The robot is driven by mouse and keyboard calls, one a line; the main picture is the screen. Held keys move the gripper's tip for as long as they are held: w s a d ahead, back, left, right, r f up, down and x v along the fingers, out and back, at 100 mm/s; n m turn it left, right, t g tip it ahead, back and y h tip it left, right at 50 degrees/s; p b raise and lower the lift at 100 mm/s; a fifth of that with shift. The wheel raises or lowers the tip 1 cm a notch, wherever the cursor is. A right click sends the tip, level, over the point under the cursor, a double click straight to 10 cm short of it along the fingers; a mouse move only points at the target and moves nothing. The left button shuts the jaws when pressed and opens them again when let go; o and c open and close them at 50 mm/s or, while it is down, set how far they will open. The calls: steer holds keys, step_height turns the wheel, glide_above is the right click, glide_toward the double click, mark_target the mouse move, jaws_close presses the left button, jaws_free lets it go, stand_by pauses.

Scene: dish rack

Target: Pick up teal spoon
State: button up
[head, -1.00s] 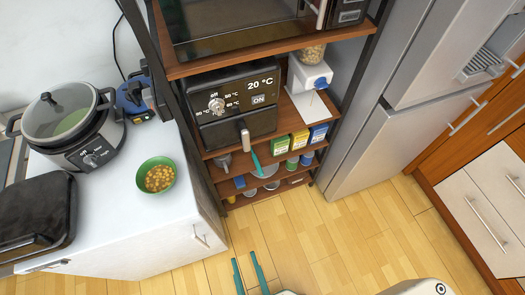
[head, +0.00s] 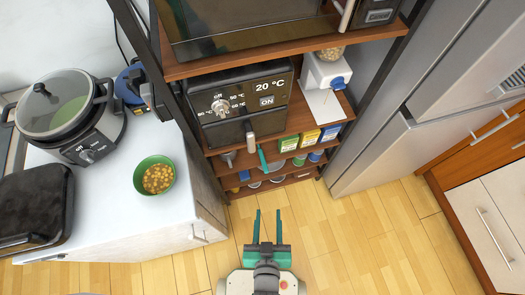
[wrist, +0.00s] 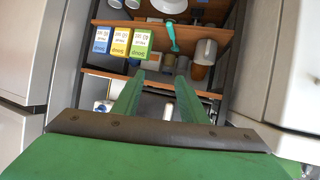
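The teal spoon (head: 262,160) is on a shelf of the wooden rack, below the black air-fryer-like appliance. Only part of it shows in the head view. In the wrist view the teal spoon (wrist: 172,37) shows its handle and a rounded end, beyond my fingertips. My gripper (head: 267,214) has two green fingers, apart and empty. It is over the floor in front of the rack, short of the spoon. In the wrist view my gripper (wrist: 160,78) points at the shelves, with the spoon close to straight ahead.
Blue, yellow and green boxes (head: 310,137) stand on the spoon's shelf. The black appliance (head: 240,100) sits above. A white counter (head: 120,215) with a green bowl (head: 154,176) stands left; a fridge (head: 400,110) stands right. The floor before the rack is clear.

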steer(key=w+d+f+g, duration=0.1)
steer(key=w+f+g, duration=0.1)
steer(key=w+f, duration=0.45)
steer(key=n+g+y, duration=0.2)
steer(key=n+g, duration=0.1)
steer(key=g, duration=0.4)
glide_toward(264, 163)
steer(key=x, duration=0.8)
steer(key=shift+s, duration=0.1)
steer(key=shift+c, duration=0.6)
jaws_close()
